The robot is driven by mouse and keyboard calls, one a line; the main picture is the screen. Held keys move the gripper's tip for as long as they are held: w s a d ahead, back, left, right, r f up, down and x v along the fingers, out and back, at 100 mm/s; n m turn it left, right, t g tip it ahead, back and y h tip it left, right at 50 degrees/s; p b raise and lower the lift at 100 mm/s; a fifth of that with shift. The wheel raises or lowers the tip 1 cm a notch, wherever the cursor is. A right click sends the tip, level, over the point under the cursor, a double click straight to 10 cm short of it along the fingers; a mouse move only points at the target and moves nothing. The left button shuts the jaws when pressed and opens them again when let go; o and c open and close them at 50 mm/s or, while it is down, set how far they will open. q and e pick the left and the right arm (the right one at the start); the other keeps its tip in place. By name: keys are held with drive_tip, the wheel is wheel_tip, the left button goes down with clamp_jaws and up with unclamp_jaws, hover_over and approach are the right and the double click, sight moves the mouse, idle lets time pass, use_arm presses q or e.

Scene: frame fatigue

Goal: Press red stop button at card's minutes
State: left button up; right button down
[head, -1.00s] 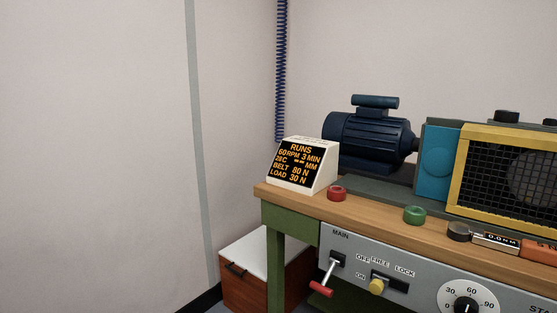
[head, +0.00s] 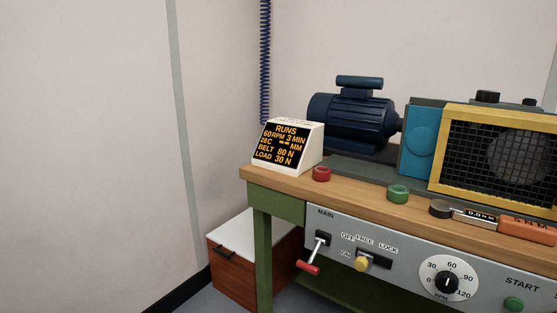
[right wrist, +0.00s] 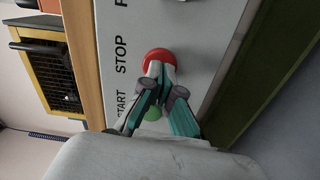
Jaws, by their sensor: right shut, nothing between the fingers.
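The card (head: 286,145) is a white slanted block with a black face at the bench's left end in the head view. Its orange text reads RUNS, 60 RPM, 3 MIN, 28 C, a dashed MM entry, BELT 80 N, LOAD 30 N. The red stop button (right wrist: 159,60) is a red dome beside the word STOP on the grey panel in the right wrist view. My right gripper (right wrist: 162,82) is shut and empty, its fingertips at the button; I cannot tell whether they touch it. My left gripper is not in view.
The green start button (head: 513,304) is on the grey panel, partly behind my right fingers in the wrist view. The panel also holds a red-handled main lever (head: 310,266), a yellow knob (head: 362,264) and an RPM dial (head: 447,283). Red and green rings lie on the bench top.

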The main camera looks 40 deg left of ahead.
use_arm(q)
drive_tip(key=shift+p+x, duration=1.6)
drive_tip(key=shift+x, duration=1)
use_arm(e)
drive_tip(key=shift+s, duration=2.35)
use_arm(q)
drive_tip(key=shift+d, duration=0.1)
use_arm(e)
drive_tip(key=shift+d+f, duration=0.1)
